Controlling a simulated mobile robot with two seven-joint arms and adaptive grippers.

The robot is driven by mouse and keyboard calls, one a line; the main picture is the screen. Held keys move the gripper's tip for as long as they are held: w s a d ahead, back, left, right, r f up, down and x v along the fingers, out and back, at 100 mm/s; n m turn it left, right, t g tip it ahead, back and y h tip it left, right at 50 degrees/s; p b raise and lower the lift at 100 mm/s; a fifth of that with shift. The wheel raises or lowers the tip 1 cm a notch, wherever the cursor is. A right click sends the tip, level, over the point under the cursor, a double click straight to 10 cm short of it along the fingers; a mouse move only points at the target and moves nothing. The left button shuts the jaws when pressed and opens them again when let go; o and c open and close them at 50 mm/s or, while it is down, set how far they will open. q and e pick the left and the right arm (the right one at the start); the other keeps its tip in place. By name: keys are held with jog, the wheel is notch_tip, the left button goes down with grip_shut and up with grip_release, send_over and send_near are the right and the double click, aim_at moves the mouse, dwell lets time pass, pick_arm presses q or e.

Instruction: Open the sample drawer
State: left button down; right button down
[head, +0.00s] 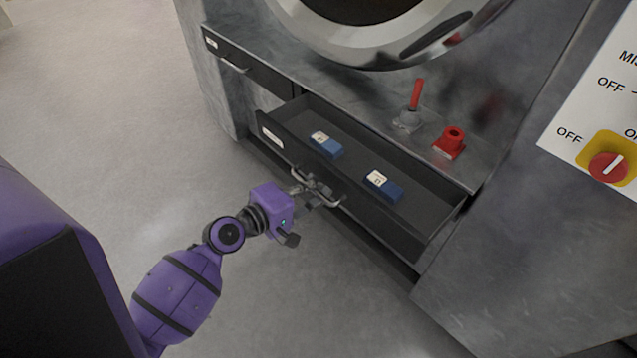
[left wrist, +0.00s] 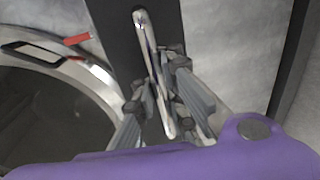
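The sample drawer (head: 420,230) is a dark drawer in the lower front of the grey machine, and it stands pulled out. Two blue blocks with white labels, one on the left (head: 326,144) and one on the right (head: 384,185), lie inside it. Its metal bar handle (head: 335,203) runs along the drawer front and shows in the left wrist view (left wrist: 150,60). My left gripper (head: 318,190) is at the handle, with its fingers on either side of the bar. I cannot tell if the fingers press on it. My right gripper is not in view.
A shut drawer with a handle (head: 236,68) is at the left. Above the open drawer are a red lever (head: 416,95), a red fitting (head: 452,138) and a round door (head: 390,40). A control panel with a red knob (head: 608,167) is at right. The floor at left is clear.

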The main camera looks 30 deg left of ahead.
pick_arm(q)
jog(key=shift+r, duration=0.15)
jog(key=c, duration=1.8)
grip_release()
jog(key=v, duration=1.2)
